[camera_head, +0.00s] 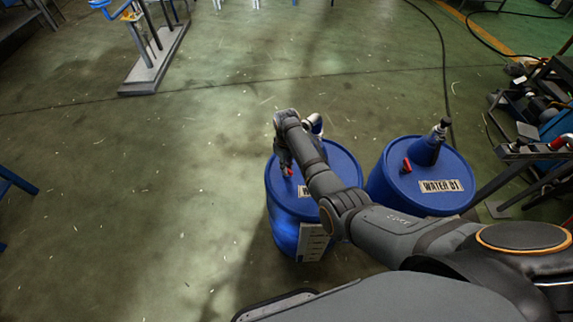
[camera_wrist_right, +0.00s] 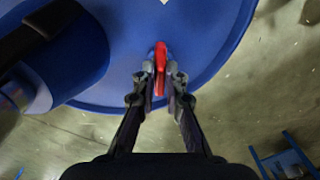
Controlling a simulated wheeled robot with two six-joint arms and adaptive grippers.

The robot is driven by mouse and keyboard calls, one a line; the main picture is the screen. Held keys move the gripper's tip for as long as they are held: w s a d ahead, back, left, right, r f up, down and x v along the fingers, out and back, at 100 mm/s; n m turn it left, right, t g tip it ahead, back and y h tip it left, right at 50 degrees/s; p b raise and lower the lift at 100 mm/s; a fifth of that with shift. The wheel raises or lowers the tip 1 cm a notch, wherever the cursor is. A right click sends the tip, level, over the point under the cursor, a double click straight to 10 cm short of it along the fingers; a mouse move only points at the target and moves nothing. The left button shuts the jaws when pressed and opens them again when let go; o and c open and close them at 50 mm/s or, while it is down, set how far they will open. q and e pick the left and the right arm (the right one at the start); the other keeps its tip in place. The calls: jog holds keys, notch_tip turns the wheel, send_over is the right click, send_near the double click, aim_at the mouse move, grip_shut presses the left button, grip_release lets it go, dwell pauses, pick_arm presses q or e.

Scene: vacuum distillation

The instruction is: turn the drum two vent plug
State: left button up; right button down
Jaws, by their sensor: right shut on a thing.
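The left blue drum (camera_head: 288,226) stands on the floor with my right arm across its lid. Its label is mostly hidden by the arm. My right gripper (camera_head: 286,168) points down at the lid's left side. In the right wrist view, a red vent plug (camera_wrist_right: 160,62) stands near the lid's edge. The fingers of my right gripper (camera_wrist_right: 160,88) are on either side of the plug and shut on it. My left gripper is not in view.
Equipment on a cart (camera_head: 545,120) is at the far right.

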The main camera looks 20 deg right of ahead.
jog(key=n+p, duration=0.2)
jog(key=shift+r+n, duration=0.25)
jog(key=shift+n, duration=0.05)
jog(key=n+p, duration=0.2)
jog(key=n, duration=0.2)
jog(key=shift+f+n+p, duration=0.1)
jog(key=shift+n+p, duration=0.2)
jog(key=n+p, duration=0.1)
jog(key=n, duration=0.3)
jog(key=shift+f+n+p, duration=0.1)
jog(key=shift+n+p, duration=0.2)
jog(key=shift+n, duration=1.8)
jog(key=c, duration=1.4)
grip_release()
